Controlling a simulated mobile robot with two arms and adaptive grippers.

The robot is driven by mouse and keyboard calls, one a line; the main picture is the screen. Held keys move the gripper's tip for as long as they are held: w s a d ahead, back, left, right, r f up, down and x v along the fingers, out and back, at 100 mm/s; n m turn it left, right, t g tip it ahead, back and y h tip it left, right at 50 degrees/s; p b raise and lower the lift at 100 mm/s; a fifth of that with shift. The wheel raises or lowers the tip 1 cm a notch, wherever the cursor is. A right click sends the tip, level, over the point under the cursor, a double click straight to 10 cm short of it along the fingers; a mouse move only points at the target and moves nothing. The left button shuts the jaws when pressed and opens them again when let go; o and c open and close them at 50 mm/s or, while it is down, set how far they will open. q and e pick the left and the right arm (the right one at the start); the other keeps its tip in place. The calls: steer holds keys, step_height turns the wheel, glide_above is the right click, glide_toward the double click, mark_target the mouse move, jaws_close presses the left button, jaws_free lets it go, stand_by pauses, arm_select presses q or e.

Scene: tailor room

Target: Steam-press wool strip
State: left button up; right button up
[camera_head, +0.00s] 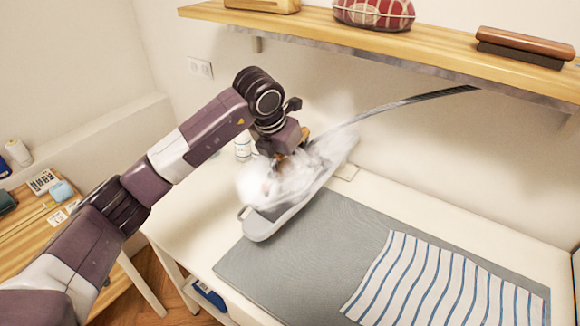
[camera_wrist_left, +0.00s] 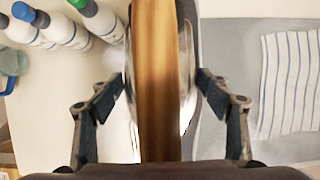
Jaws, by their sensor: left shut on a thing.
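My left gripper (camera_head: 293,147) is shut on the wooden handle of a steam iron. The handle (camera_wrist_left: 157,70) stands upright between the two fingers in the left wrist view. White steam (camera_head: 270,180) hides most of the iron in the head view. The iron is over a long, narrow pale pressing board (camera_head: 263,227) with a rounded near end, at the grey mat's left edge. I cannot tell whether the iron touches the board. I cannot make out a wool strip; steam and the gripper cover much of the board. My right gripper is not in view.
A grey mat (camera_head: 310,245) lies on the white table, with a blue-striped white cloth (camera_head: 420,285) on its right part. A dark hose (camera_head: 400,103) runs up right from the iron. Several bottles (camera_wrist_left: 60,28) stand left of it. A wooden shelf (camera_head: 330,32) overhangs the back.

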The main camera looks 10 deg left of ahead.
mark_target(314, 153)
arm_select(q)
steer(key=shift+w+d+r, duration=0.1)
steer(key=shift+w+d, duration=0.25)
steer(key=shift+w, duration=0.55)
steer(key=shift+w+d+r, duration=0.1)
steer(key=shift+w+d, duration=0.2)
steer(key=shift+w, duration=0.65)
steer(key=shift+w+d+r, duration=0.1)
steer(key=shift+w+d, duration=0.25)
steer(key=shift+w, duration=0.55)
steer(key=shift+d, duration=0.15)
steer(key=shift+s+d+f+b, duration=0.15)
steer(key=shift+s+d, duration=0.1)
steer(key=shift+d, duration=0.4)
steer(key=shift+s+d+r+b, duration=0.15)
steer(key=shift+s+d, duration=0.1)
steer(key=shift+d, duration=0.35)
steer(key=shift+f, duration=0.1)
steer(key=shift+w+r+p, duration=0.15)
steer(key=shift+r+p, duration=0.3)
steer(key=shift+r, duration=0.4)
steer(key=shift+r+p, duration=1.3)
steer(key=shift+r, duration=1.5)
